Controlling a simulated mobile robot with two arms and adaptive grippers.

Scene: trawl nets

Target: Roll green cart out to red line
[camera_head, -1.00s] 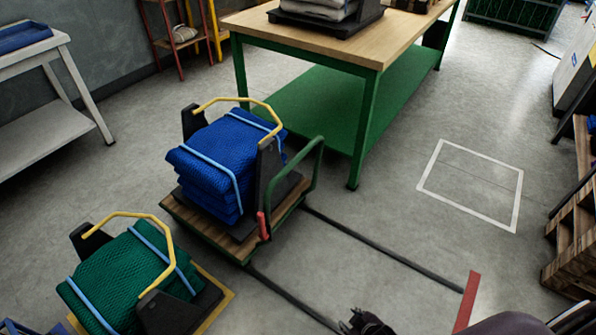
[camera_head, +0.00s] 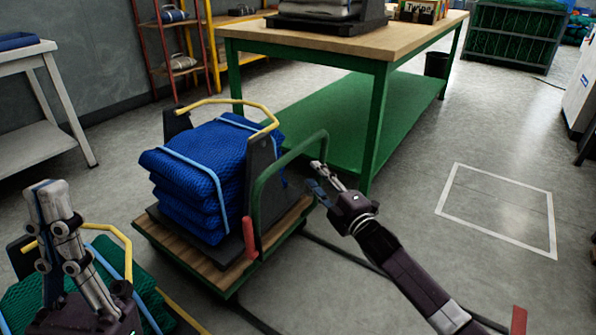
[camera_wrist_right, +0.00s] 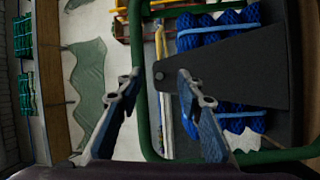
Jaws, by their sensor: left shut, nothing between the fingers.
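The green cart (camera_head: 190,265) has a wooden deck, a green tubular handle (camera_head: 257,190) and a red lever (camera_head: 249,238). It carries a stack of blue netting (camera_head: 200,180) in a black cradle. A piece of the red line (camera_head: 519,320) shows at the lower right. My right gripper (camera_head: 318,178) is open beside the handle's right end. In the right wrist view the green handle (camera_wrist_right: 143,125) passes close to the left finger, and contact cannot be told. My left gripper (camera_head: 48,208) is shut and empty at the lower left, in front of the green netting.
A second cradle with green netting (camera_head: 105,262) lies at the lower left. A green-legged workbench (camera_head: 375,125) stands close behind the cart. Dark floor rails (camera_head: 345,250) run from the cart toward the lower right. A white floor rectangle (camera_head: 500,176) encloses bare floor.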

